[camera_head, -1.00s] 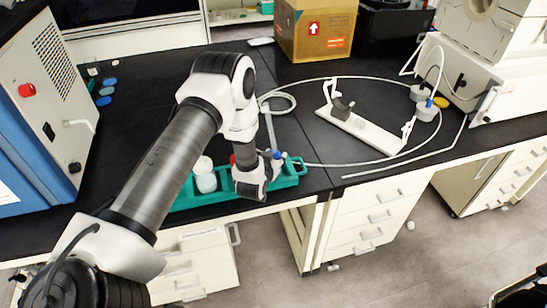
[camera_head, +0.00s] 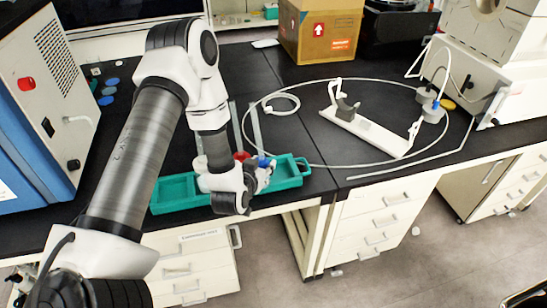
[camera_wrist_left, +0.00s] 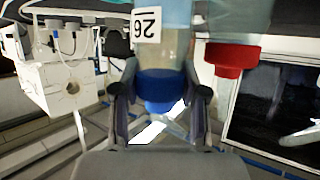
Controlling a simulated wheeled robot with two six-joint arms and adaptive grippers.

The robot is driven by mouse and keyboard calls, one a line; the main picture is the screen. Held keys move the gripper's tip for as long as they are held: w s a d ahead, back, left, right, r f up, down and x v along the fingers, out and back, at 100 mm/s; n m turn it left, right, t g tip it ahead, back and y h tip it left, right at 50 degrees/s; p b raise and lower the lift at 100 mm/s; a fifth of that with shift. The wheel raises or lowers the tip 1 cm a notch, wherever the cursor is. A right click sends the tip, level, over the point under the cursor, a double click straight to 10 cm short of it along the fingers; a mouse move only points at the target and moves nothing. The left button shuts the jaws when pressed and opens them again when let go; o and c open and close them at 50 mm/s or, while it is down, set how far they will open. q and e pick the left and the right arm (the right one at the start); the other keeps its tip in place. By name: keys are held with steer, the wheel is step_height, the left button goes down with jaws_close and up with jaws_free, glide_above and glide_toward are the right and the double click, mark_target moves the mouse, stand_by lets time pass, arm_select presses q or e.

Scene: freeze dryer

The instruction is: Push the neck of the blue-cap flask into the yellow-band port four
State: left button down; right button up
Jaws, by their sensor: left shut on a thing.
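In the left wrist view a flask with a blue cap (camera_wrist_left: 162,86) sits between the two fingers of my left gripper (camera_wrist_left: 160,105). A label reading 26 is on its body. In the head view the left gripper (camera_head: 262,178) is low over the right part of the green tray, with the blue cap (camera_head: 263,160) at its fingers. The gripper is shut on this flask. Whether the flask still rests in the tray is hidden. On the right, small grey and blue fittings (camera_head: 433,112) hang by the white machine, near a yellow spot (camera_head: 446,103). I cannot tell port four.
The green tray (camera_head: 180,190) lies along the bench's front edge. A red-capped flask (camera_wrist_left: 232,57) is close beside the held one. A white stand (camera_head: 365,130) and a thin hose loop lie to the right. A cardboard box (camera_head: 320,32) stands behind.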

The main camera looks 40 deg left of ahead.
arm_select(q)
steer(key=s+r, duration=0.1)
steer(key=s, duration=0.6)
step_height(320, 180, up, 6)
steer(key=p, duration=0.5)
steer(key=shift+d+r, duration=0.2)
steer(key=shift+d, duration=0.1)
steer(key=w+d+f+m+h+b, duration=0.1)
steer(key=w+d+f, duration=0.1)
steer(key=d, duration=0.7)
steer(key=w+d+f+m+h+b, duration=0.1)
steer(key=d+f+m+h+b, duration=0.1)
steer(key=d+f, duration=0.3)
steer(key=d, duration=0.4)
steer(key=shift+w+d+f+t+h, duration=0.15)
steer(key=shift+w+f+t+h, duration=0.15)
steer(key=shift+w+t, duration=0.1)
